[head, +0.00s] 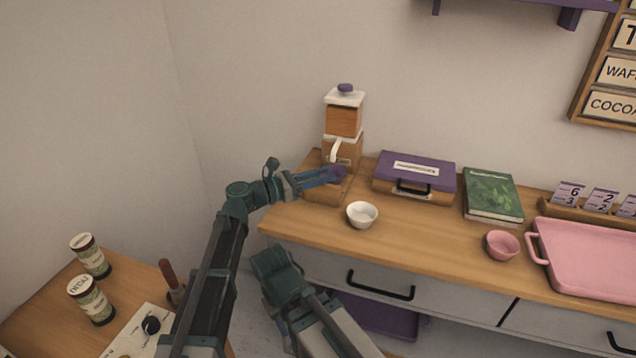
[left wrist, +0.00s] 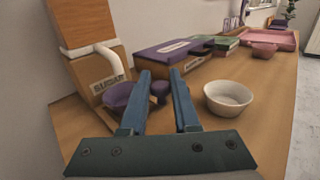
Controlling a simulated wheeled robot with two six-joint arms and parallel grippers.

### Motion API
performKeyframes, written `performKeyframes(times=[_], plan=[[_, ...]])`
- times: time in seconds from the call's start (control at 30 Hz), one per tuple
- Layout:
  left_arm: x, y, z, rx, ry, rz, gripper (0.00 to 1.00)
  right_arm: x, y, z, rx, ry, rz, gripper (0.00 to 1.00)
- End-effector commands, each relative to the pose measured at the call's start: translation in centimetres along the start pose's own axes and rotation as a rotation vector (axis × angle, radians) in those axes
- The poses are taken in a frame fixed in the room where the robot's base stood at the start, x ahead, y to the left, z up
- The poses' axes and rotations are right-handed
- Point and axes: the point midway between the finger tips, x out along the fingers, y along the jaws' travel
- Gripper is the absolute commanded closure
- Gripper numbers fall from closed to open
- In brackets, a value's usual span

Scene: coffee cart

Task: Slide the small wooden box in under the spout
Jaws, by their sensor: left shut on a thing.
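The wooden dispenser (head: 344,120) stands at the counter's far left end, with a white lid and a white curved spout (head: 335,150). It also shows in the left wrist view (left wrist: 85,22), with a SUGAR label below the spout. A wooden block (head: 322,193) lies at its foot; I cannot tell whether this is the small wooden box or the dispenser's base. My left gripper (head: 336,175) is low in front of the dispenser, shut on a purple rounded piece (left wrist: 158,88). A second purple rounded part (left wrist: 118,96) shows left of the fingers.
A white bowl (head: 362,215) stands close on the right of my left gripper. Beyond are a purple-lidded case (head: 415,172), a green book (head: 492,195), a pink bowl (head: 502,245) and a pink tray (head: 590,260). The counter's front edge is near.

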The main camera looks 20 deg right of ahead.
Motion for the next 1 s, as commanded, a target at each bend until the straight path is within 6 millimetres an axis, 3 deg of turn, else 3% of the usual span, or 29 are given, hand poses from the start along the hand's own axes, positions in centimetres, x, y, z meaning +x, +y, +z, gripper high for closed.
performKeyframes(times=[0.13,0.17,0.3,0.67,0.77,1.0], plan=[[0.1,0.4,0.1,-0.002,-0.005,0.009,1.00,0.0,0.0,0.0,0.000,0.000,0.000,0.61],[0.1,0.5,0.1,-0.002,-0.005,0.009,0.66,0.0,0.0,0.0,0.000,0.000,0.000,0.61],[0.1,0.4,0.1,-0.001,-0.004,0.007,0.41,0.0,0.0,0.0,0.000,0.000,0.000,0.61],[-0.4,0.2,0.1,-0.001,-0.003,0.006,0.41,0.0,0.0,0.0,0.000,0.000,0.000,0.61],[-1.6,0.2,0.1,-0.001,-0.003,0.007,0.41,0.0,0.0,0.0,0.000,0.000,0.000,0.61],[-6.7,0.1,0.1,-0.001,-0.003,0.009,0.41,0.0,0.0,0.0,0.000,0.000,0.000,0.61]])
